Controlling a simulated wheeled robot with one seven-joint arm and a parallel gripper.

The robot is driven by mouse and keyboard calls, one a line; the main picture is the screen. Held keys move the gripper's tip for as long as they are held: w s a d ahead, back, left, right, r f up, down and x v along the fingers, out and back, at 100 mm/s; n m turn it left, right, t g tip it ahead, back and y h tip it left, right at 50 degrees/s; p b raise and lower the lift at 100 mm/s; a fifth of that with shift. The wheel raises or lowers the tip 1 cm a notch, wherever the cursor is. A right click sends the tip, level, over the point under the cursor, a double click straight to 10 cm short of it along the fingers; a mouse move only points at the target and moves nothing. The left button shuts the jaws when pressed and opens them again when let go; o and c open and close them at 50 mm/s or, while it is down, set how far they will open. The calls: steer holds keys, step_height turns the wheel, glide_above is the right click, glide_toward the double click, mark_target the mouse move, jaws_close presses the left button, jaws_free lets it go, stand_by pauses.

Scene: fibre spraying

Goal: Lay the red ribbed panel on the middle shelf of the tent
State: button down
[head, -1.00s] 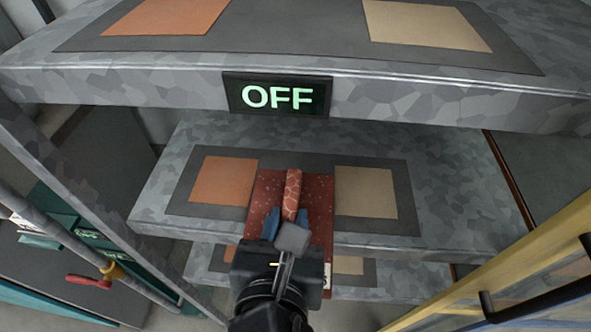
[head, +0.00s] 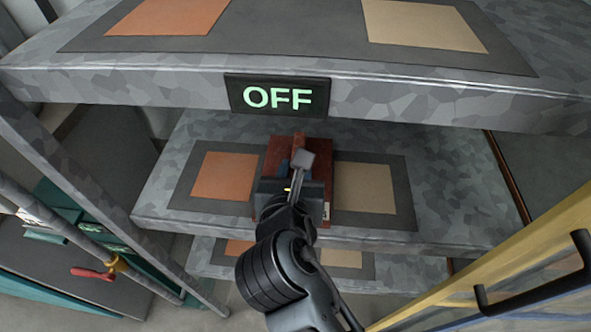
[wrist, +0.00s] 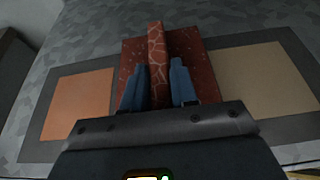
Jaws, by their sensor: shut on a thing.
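The red ribbed panel (head: 270,207) is over the middle shelf (head: 165,212), between an orange square (head: 224,176) and a tan square (head: 364,188). In the wrist view the panel (wrist: 132,60) lies flat-looking, with its raised rib (wrist: 157,45) running away from me. My gripper's blue fingers (wrist: 164,85) are on either side of the rib, shut on it. In the head view my gripper (head: 298,165) and arm cover much of the panel. I cannot tell whether the panel touches the shelf.
The upper shelf (head: 420,85) with an OFF sign (head: 277,95) overhangs the middle one. A lower shelf (head: 205,255) is below. A grey post (head: 100,190) and pipe with a red valve handle (head: 92,272) stand left; a yellow-framed door (head: 500,262) stands right.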

stand_by(0.3)
steer(key=c, duration=0.9)
jaws_free()
steer(key=shift+f, duration=0.2)
steer(key=shift+r, duration=0.1)
steer(key=v, duration=1.2)
